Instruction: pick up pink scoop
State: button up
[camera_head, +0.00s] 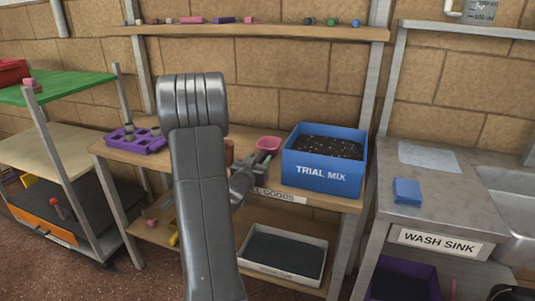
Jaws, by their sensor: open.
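A small pink scoop (268,143) lies on the wooden bench, just left of the blue TRIAL MIX bin (322,175). My gripper (257,164) is open, right below the scoop in the head view. A small pale green piece shows between the scoop and the fingers, and I cannot tell what it belongs to. I cannot tell whether the fingers touch the scoop. My grey arm covers the middle of the bench and part of what lies left of the scoop.
A purple tray (135,142) with dark plugs sits at the bench's left. A brown pot (229,152) is partly hidden behind my arm. A white tray (283,254) stands on the lower shelf. The metal sink counter (450,205) with a blue block (407,191) is at right.

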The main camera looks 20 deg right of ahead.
grip_shut()
notch_tip(320, 180, up, 10)
jog(key=shift+r+p, duration=0.1)
jog(key=shift+p, duration=1)
